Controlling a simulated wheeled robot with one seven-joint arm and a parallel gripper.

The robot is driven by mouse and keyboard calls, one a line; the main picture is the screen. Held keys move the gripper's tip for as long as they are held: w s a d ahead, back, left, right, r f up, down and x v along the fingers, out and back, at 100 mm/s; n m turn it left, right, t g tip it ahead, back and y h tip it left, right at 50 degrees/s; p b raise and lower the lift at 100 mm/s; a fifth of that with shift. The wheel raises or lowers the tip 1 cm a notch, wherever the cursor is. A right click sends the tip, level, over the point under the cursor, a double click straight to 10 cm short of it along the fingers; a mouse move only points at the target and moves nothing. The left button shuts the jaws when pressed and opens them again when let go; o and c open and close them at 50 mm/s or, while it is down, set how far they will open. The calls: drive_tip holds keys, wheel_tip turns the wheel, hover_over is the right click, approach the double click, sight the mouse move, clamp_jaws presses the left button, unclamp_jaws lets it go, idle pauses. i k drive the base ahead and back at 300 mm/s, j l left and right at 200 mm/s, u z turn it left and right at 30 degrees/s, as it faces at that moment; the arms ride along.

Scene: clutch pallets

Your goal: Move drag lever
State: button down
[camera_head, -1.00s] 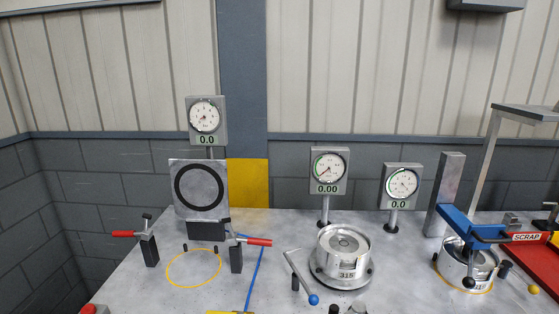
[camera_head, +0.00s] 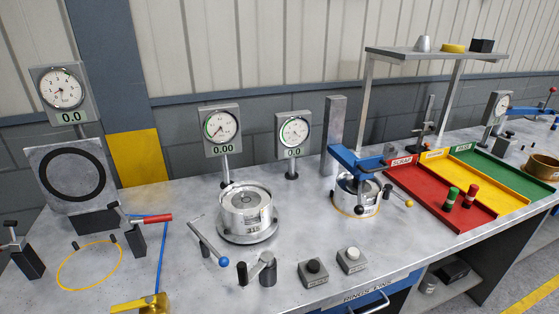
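A metal lever with a blue ball end (camera_head: 208,243) lies slanted on the bench, left of and in front of a round silver fixture (camera_head: 246,214) marked 315. No readable label tells which one is the drag lever. My gripper does not show in the head view.
Dial gauges (camera_head: 222,131) stand behind the fixtures. Two button boxes (camera_head: 313,272) sit near the front edge. Red (camera_head: 419,200), yellow and green trays lie at right. Red-handled clamps (camera_head: 157,218) and a brass-coloured part (camera_head: 142,304) are at left. Bare bench lies between them.

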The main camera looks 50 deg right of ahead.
sight(359, 210)
drive_tip(key=z, duration=1.15)
